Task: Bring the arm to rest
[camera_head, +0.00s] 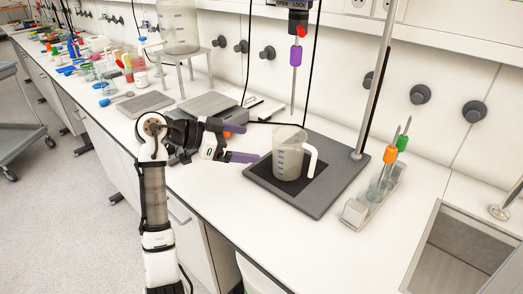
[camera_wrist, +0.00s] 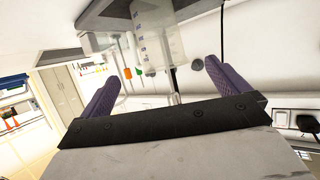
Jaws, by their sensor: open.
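My gripper (camera_head: 236,143) is open and empty, held above the bench near its front edge. Its purple fingers point right, toward a clear measuring jug (camera_head: 289,155). The jug stands upright on a dark square stirrer base (camera_head: 328,190), its handle on the right, and it looks apart from the fingertips. In the wrist view, the two purple fingers (camera_wrist: 158,85) are spread wide with nothing gripped. The jug (camera_wrist: 157,40) shows beyond them, near the top middle. My arm reaches up from the lower left in the head view.
A metal stand pole (camera_head: 372,80) rises from the base. A stirrer shaft (camera_head: 294,75) hangs above the jug. A tube rack (camera_head: 372,198) stands to the right, then a sink (camera_head: 455,250). Grey flat devices (camera_head: 208,104) lie behind my gripper. The front of the bench is clear.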

